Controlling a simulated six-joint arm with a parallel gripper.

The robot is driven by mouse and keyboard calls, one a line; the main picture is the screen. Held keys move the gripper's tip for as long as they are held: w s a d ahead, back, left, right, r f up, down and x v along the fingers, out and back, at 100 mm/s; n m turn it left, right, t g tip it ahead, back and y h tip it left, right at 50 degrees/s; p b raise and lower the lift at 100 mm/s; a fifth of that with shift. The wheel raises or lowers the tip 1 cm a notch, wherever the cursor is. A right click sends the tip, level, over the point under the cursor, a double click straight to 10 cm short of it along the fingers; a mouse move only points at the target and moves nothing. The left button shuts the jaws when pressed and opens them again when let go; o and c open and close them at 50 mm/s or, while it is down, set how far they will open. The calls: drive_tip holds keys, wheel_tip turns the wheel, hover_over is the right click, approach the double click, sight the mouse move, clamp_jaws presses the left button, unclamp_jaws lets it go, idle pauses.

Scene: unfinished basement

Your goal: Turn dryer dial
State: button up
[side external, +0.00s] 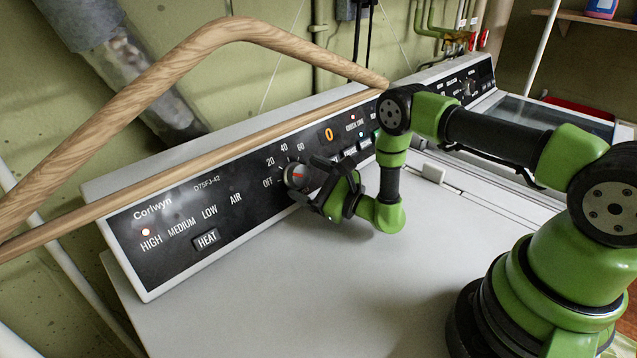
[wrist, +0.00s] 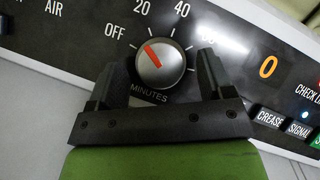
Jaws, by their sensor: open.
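The dryer dial (side external: 296,176) is a round silver knob with a dark rim on the black control panel (side external: 225,206). In the wrist view the dial (wrist: 160,66) has an orange-red pointer aimed to the upper left, between the OFF and 20 marks. MINUTES is printed below it. My gripper (side external: 308,178) is at the panel in front of the dial. In the wrist view its open fingers (wrist: 160,75) stand on either side of the dial, with a visible gap on each side. Nothing is held.
An orange display (side external: 329,135) reads 0, right of the dial. Buttons, including CREASE (wrist: 270,118) and SIGNAL (wrist: 299,129), lie beyond it. A wooden hanger (side external: 200,48) rests along the panel's top. The white dryer top (side external: 265,290) is clear. A second machine (side external: 530,110) stands at the right.

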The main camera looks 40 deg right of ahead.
drive_tip(key=shift+v, duration=3.55)
wheel_tip(320, 180, up, 4)
drive_tip(key=s+d+n+g, duration=0.1)
drive_tip(key=n+g, duration=0.2)
drive_tip(key=g, duration=0.2)
drive_tip(key=x, duration=0.9)
drive_tip(key=shift+w+d+f, duration=0.1)
drive_tip(key=shift+w, duration=0.15)
